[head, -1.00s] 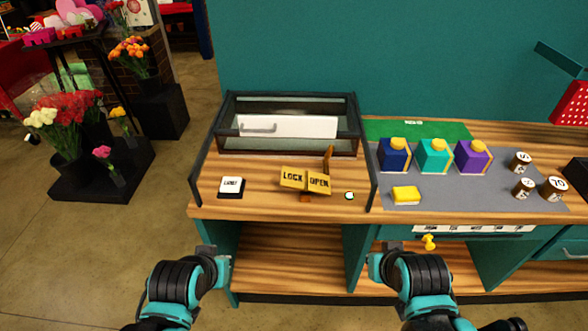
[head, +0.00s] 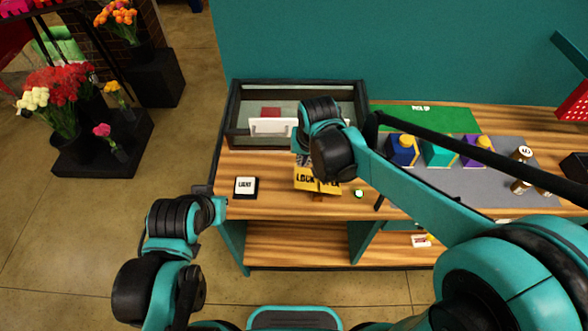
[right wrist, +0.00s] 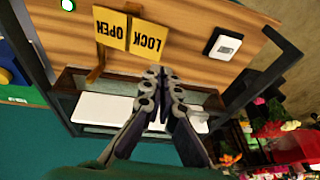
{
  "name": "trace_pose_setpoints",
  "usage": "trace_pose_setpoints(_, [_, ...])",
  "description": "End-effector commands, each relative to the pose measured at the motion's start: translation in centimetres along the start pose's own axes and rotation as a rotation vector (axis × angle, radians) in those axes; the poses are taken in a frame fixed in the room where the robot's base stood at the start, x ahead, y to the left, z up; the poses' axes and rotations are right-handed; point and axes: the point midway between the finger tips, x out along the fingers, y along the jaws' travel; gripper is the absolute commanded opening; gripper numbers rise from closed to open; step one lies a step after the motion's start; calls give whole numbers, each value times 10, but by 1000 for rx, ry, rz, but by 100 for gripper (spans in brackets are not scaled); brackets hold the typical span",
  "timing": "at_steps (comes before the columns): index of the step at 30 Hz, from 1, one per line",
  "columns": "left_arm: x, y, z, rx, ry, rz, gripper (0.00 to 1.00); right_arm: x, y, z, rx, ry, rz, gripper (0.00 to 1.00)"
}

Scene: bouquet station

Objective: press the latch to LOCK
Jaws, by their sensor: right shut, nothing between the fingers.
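The yellow LOCK/OPEN sign (head: 316,181) stands at the counter's front, below the glass-topped case. In the head view my right wrist hides the lever. My right gripper (right wrist: 164,72) is shut and empty. Its tips appear just past the LOCK half, on the side toward the case; I cannot tell whether they touch anything. My left gripper (head: 210,191) is by the counter's front left corner, its jaws unclear.
The case (head: 232,112) has a white front panel (head: 262,126) and dark side rails. A LIGHT switch (head: 246,188) lies left of the sign, and a small green-lit button (head: 359,194) lies right of it. Colored boxes (head: 440,153) stand farther right.

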Motion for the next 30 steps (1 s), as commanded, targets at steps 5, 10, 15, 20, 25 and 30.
trace_pose_setpoints(5, [1, 0, 1, 0, 0, 0, 0, 1, 0, 0, 0, 0, 0, 0])
trace_pose_setpoints(10, [1, 0, 1, 0, 0, 0, 0, 4, 0, 0, 0, 1, 0, 0])
trace_pose_setpoints(15, [5, 0, 4, 0, 0, 0, 0, 26, 0, 0, 0, 1, 0, 0])
trace_pose_setpoints(20, [11, 0, 8, 0, 0, 0, 0, 61, 0, 0, 0, 1, 0, 0])
trace_pose_setpoints(25, [17, 0, 12, 0, 0, 0, 0, 97, 0, 0, 0, 1, 0, 0])
trace_pose_setpoints(30, [21, 0, 15, 0, 0, 0, 0, 122, -3, 6, -1, 1, 0, 0])
